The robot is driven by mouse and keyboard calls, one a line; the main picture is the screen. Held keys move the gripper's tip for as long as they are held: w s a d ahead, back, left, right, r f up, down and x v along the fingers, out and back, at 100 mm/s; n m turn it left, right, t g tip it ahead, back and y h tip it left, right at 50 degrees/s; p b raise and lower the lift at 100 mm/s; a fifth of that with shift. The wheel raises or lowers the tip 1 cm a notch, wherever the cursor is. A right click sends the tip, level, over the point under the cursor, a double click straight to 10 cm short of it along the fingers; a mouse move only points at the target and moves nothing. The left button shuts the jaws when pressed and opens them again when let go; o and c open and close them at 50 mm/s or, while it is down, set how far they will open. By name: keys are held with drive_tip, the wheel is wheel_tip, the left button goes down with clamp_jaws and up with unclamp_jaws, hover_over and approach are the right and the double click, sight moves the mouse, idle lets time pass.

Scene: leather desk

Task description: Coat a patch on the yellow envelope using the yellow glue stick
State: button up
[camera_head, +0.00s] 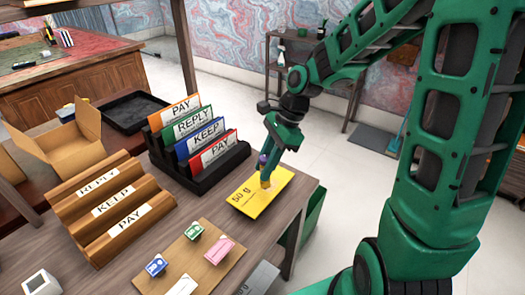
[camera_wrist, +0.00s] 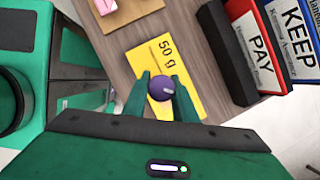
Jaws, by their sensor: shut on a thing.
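The yellow envelope (camera_head: 276,200), marked "50 g", lies flat near the right edge of the desk; it also shows in the wrist view (camera_wrist: 147,53). My gripper (camera_head: 264,171) is over the far part of it, shut on the yellow glue stick (camera_head: 265,182). The stick is about upright, with its yellow lower part down at the envelope. Its round purple end faces up between my fingers in the wrist view (camera_wrist: 161,88). I cannot tell whether the tip touches the paper. The surface under it is hidden by the stick and fingers.
A black sorter (camera_head: 205,171) with PAY, REPLY and KEEP folders stands left of the envelope. A wooden stepped rack (camera_head: 105,205) is further left. A board (camera_head: 190,262) with small stamps lies in front. The desk's right edge is close to the envelope.

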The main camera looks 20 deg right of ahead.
sight(261, 159)
drive_tip(key=shift+r, duration=2.75)
